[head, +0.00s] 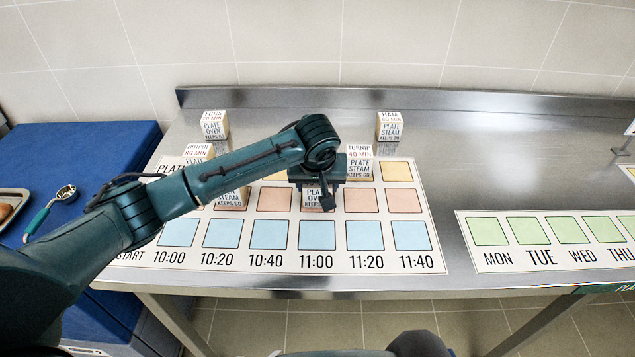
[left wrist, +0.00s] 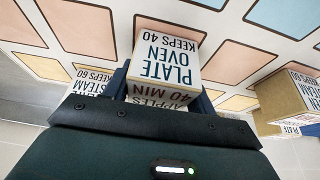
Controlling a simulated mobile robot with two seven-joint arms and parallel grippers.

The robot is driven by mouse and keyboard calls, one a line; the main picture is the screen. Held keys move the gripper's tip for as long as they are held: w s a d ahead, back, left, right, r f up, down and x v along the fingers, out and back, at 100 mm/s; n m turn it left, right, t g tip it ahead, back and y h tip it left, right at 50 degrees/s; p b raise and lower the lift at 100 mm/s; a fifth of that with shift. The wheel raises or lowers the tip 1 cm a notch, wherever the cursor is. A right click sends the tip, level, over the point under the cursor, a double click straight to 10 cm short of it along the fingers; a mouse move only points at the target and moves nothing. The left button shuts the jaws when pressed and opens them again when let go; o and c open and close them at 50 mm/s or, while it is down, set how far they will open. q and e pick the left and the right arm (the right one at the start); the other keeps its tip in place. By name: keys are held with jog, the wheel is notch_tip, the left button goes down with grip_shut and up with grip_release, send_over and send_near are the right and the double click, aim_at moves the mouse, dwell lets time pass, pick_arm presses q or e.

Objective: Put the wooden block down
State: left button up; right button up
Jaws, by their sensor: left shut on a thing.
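The wooden block (head: 312,197) is pale with printed labels and sits between the fingers of my left gripper (head: 319,196). In the head view it is over the pink middle row of the timetable mat (head: 280,200), in the 11:00 column, partly hidden by the gripper. The left wrist view shows the block (left wrist: 165,62) reading "PLATE OVEN KEEPS 40" and "APPLES", with a finger on each side. The left gripper is shut on it. I cannot tell whether its underside touches the mat. My right gripper is not in view.
A turnip block (head: 359,165) stands close to the right, behind. Another block (head: 232,198), partly behind my left arm, stands to the left. A hotpot block (head: 198,151), an eggs block (head: 214,127) and a ham block (head: 390,126) stand farther back.

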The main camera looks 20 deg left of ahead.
pick_arm(q)
jog(key=o, duration=1.1)
jog(key=shift+f, duration=0.1)
jog(key=shift+c, duration=0.2)
jog(key=v, duration=1.2)
